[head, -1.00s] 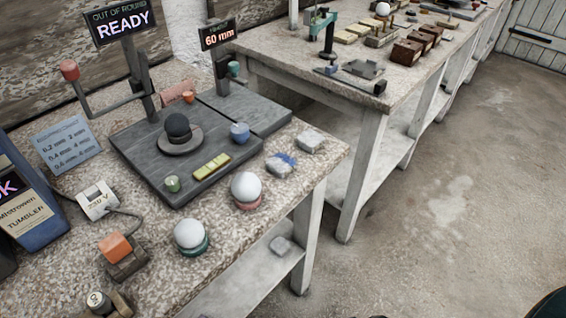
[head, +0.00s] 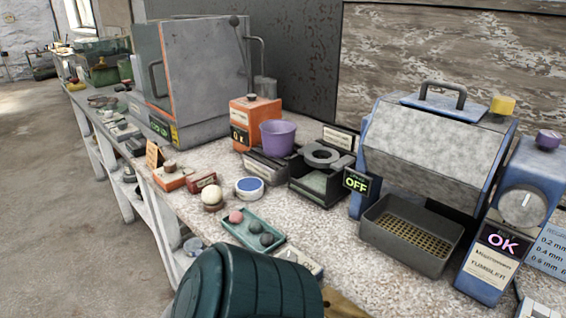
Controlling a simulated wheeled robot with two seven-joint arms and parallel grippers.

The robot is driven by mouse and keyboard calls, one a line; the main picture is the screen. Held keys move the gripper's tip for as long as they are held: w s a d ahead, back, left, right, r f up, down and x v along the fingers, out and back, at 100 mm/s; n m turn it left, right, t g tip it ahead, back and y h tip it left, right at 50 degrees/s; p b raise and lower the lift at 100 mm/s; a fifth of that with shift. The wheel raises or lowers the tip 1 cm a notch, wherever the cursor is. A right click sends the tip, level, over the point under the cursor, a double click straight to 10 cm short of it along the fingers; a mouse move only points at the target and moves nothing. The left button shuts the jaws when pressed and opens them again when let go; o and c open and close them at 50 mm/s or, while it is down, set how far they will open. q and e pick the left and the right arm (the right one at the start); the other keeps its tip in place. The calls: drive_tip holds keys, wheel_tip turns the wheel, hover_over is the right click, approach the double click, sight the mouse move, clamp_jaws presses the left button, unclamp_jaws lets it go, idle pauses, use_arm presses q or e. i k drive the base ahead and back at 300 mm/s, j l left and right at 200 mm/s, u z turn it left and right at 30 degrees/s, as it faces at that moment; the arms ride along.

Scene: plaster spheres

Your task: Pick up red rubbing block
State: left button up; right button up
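A small dark red block (head: 203,181) with a pale label lies near the front edge of the bench in the head view. It is beside an orange pad with a brown knob (head: 171,175), left of a white round tin with a blue top (head: 250,187). I cannot tell for sure that it is the rubbing block, and no other red block shows clearly. Neither of my grippers shows in the head view.
A teal tray (head: 253,236) holds a pink ball and two dark balls. A white ball on a stand (head: 212,195) is near the edge. A grey kiln-like box (head: 190,85), a purple bucket (head: 278,138) and a blue tumbler (head: 435,145) stand behind. Open floor lies left.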

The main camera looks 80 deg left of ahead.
sight(196, 182)
drive_tip(key=u, duration=3)
drive_tip(key=i+j, duration=0.1)
drive_tip(key=j+z, duration=0.05)
drive_tip(key=j, duration=0.05)
